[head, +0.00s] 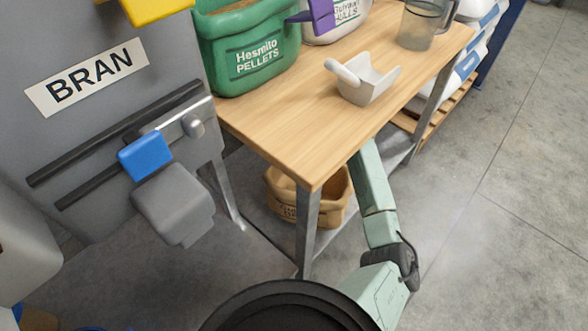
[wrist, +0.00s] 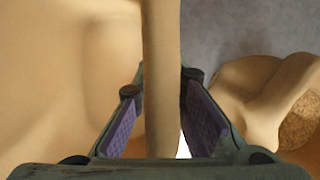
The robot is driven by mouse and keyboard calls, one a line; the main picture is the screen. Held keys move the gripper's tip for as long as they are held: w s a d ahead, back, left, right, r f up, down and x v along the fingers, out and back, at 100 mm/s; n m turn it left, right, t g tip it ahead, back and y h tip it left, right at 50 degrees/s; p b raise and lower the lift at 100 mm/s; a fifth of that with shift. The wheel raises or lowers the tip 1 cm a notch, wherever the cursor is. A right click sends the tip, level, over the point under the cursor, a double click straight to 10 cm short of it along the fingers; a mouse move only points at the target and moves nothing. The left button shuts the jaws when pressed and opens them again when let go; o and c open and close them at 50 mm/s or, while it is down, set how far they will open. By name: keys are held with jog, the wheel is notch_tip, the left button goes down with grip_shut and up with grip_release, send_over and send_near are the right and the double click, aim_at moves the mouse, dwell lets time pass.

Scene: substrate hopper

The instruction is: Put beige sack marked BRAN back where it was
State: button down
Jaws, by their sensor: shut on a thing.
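In the wrist view, my gripper (wrist: 162,88) has its purple-padded fingers on either side of an upright beige strip (wrist: 161,50) and is shut on it. The strip looks like part of a beige sack, but no BRAN marking shows there. A broad beige surface (wrist: 60,70) fills the left of that view; I cannot tell whether it is the same sack. In the head view, my gripper is hidden, with my arm reaching under the table. A beige sack-like container (head: 283,184) with partly hidden lettering stands under the table.
A grey hopper (head: 90,140) with a BRAN label (head: 87,77) stands left of the wooden table (head: 300,125). The table holds a green tub (head: 250,62), a white scoop (head: 365,82) and a clear jug (head: 420,28). Another beige sack with granular contents (wrist: 300,125) shows at right in the wrist view.

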jog(key=shift+w+a+f+b, duration=0.15)
jog(key=shift+w+a+f, duration=0.2)
jog(key=shift+a+f, duration=0.4)
jog(key=shift+w+a+f+b, duration=0.1)
jog(key=shift+w+a+f, duration=0.35)
jog(key=shift+a, duration=0.55)
jog(key=shift+w+a+f+b, duration=0.15)
jog(key=shift+w+a+f, duration=0.15)
jog(key=shift+a+f, duration=0.45)
jog(key=shift+a+r, duration=0.15)
jog(key=shift+r, duration=0.05)
jog(key=c, duration=1.7)
grip_release()
jog(key=shift+o, duration=0.2)
jog(key=p+v, duration=0.1)
jog(key=v, duration=0.6)
jog(key=shift+r, duration=0.2)
